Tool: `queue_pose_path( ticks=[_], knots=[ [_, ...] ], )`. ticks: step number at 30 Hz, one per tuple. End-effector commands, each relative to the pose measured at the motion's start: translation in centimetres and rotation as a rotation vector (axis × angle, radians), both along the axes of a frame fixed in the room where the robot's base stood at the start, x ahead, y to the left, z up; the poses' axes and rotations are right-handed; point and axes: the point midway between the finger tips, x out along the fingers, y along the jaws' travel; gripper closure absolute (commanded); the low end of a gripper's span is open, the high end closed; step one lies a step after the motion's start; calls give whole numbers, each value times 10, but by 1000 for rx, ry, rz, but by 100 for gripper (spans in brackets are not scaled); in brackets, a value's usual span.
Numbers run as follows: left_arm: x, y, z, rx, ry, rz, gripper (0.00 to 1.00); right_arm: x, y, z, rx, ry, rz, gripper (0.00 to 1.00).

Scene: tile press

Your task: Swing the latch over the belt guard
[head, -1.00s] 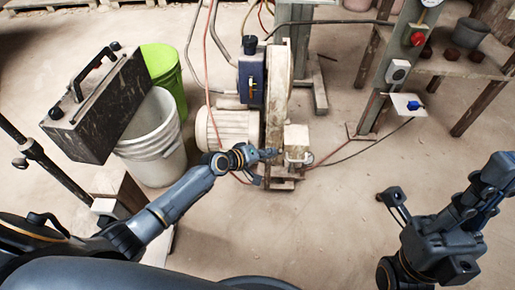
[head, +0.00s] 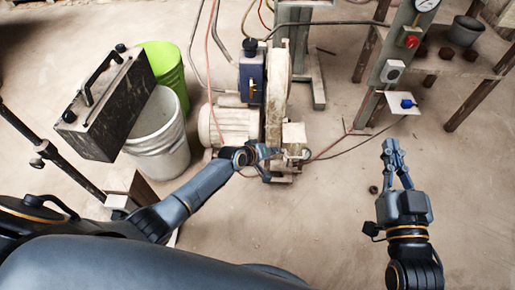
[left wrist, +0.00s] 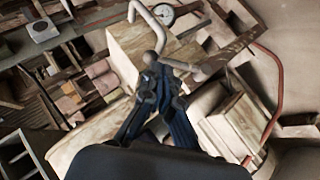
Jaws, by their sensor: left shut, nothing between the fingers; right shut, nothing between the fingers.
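The belt guard (head: 278,95) is a tall, worn beige housing on the machine, with a blue box on its left side. A pale bent metal rod, seemingly the latch (left wrist: 146,32), crosses in front of pale blocks in the left wrist view. Its small loop seems to show at the machine's right side in the head view. My left gripper (head: 272,157) is shut and empty at the front of the machine. In the left wrist view its fingertips (left wrist: 163,76) are close to the rod; contact cannot be told. My right gripper (head: 394,150) is shut and empty over the floor at right.
A motor (head: 229,126) sits left of the guard. A white bucket (head: 160,140), a green bucket (head: 168,68) and a black case (head: 105,105) stand at left. A post with a red button (head: 409,40) and a table are at right. A cable crosses the floor; the front floor is mostly clear.

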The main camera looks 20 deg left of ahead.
Motion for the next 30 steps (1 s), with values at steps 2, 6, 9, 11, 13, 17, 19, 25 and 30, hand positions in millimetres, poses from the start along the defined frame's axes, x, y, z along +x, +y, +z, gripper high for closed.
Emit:
queue_pose_path(
  ticks=[2, 6, 9, 11, 13, 17, 19, 25, 30],
  knots=[
    [0, -2, 2, 17, 7, 0, 100, -1, -3, -15, -26, 100, -6, 100],
    [1, -4, 1, 51, 17, 1, 100, -7, -9, -46, -67, 260, -17, 100],
    [1, -6, 1, 76, 24, 0, 100, -14, -14, -64, -92, 364, -23, 100],
    [2, -7, 0, 92, 28, 1, 100, -19, -16, -74, -105, 422, -27, 100],
    [2, -7, 0, 92, 28, 1, 100, -25, -19, -85, -120, 484, -31, 100],
    [3, -10, -2, 92, 28, 1, 100, -36, -25, -101, -144, 583, -37, 100],
    [3, -11, -3, 91, 28, 1, 100, -41, -27, -108, -154, 627, -40, 100],
    [4, -14, -5, 91, 27, 2, 100, -53, -32, -121, -173, 709, -46, 100],
    [5, -17, -7, 92, 26, 2, 100, -57, -34, -125, -179, 739, -47, 100]
  ],
)
